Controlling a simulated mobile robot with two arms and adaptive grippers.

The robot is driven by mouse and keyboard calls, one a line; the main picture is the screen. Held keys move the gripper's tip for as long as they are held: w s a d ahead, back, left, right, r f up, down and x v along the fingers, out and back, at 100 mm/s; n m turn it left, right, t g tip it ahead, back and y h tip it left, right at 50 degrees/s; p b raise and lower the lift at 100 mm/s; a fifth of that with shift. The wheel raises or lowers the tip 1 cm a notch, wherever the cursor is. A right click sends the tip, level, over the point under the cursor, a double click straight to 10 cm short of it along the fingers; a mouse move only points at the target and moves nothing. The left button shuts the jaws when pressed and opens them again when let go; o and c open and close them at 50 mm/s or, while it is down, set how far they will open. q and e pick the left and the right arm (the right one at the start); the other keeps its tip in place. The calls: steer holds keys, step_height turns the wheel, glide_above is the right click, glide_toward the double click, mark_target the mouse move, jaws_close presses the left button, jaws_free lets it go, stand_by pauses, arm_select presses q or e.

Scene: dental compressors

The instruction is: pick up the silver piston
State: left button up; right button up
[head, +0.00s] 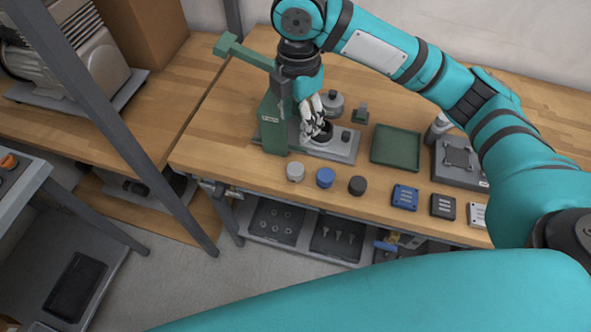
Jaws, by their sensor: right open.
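A small silver piston (295,172) stands upright on the wooden workbench (225,155), near its front edge. It is the leftmost of a short row with a blue piston (325,178) and a black piston (357,186). My right gripper (318,132) is open, with its fingers pointing down over the dark round opening of a grey fixture plate (340,151). It is behind and a little right of the silver piston, apart from it. Whether the fingertips touch the fixture cannot be told. My left gripper is out of view.
A green press (272,125) stands close left of my right gripper. A green tray (396,146) and a grey scale-like device (459,160) lie to the right. Blue, black and white blocks line the front edge, including the blue block (405,197). A dark post (130,140) crosses the left.

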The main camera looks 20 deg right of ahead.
steer(key=p, duration=0.1)
glide_above(296, 169)
steer(key=f, duration=1.1)
steer(key=shift+w+d+f, duration=0.15)
steer(key=shift+d+f, duration=0.05)
steer(key=shift+f, duration=0.05)
steer(key=f, duration=0.1)
steer(key=f+p, duration=0.1)
steer(key=f, duration=0.2)
steer(key=shift+a+f+p, duration=0.25)
steer(key=shift+f+p, duration=0.1)
steer(key=shift+f, duration=0.45)
steer(key=c, duration=0.9)
